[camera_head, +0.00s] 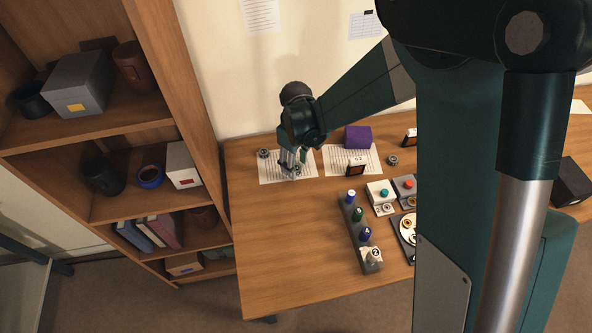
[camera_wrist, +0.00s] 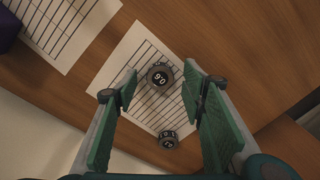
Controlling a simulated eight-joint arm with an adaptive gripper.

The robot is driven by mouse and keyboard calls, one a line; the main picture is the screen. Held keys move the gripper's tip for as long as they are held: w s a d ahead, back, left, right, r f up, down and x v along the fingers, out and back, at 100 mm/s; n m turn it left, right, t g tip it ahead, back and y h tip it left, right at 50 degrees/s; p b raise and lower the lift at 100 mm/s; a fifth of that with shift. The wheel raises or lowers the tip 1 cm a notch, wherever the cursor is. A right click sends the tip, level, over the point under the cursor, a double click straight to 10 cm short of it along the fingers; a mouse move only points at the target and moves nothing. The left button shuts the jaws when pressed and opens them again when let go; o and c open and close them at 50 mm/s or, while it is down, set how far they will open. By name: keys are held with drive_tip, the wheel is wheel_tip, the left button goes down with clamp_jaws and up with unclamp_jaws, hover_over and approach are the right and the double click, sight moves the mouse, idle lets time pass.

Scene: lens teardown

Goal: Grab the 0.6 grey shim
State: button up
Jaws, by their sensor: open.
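The 0.6 grey shim (camera_wrist: 160,75) is a small round grey piece with a dark top, its white number reading upside down in the wrist view. It lies on a white lined sheet (camera_wrist: 128,62). In the head view the shim (camera_head: 297,170) shows partly, beside the fingers. My gripper (camera_wrist: 160,80) is open, pointing down, with a fingertip on each side of the shim in the wrist view. The gap in height between fingertips and shim cannot be told. In the head view my gripper (camera_head: 291,166) is over the left sheet.
A second small round piece (camera_wrist: 168,140) lies on the same sheet, nearer the wall; its label is unclear. The table's left front is clear.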

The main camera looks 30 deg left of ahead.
drive_tip(key=shift+f, duration=0.5)
drive_tip(key=c, duration=1)
drive_tip(key=shift+r, duration=0.15)
drive_tip(key=shift+r+p, duration=0.65)
drive_tip(key=shift+r, duration=4.25)
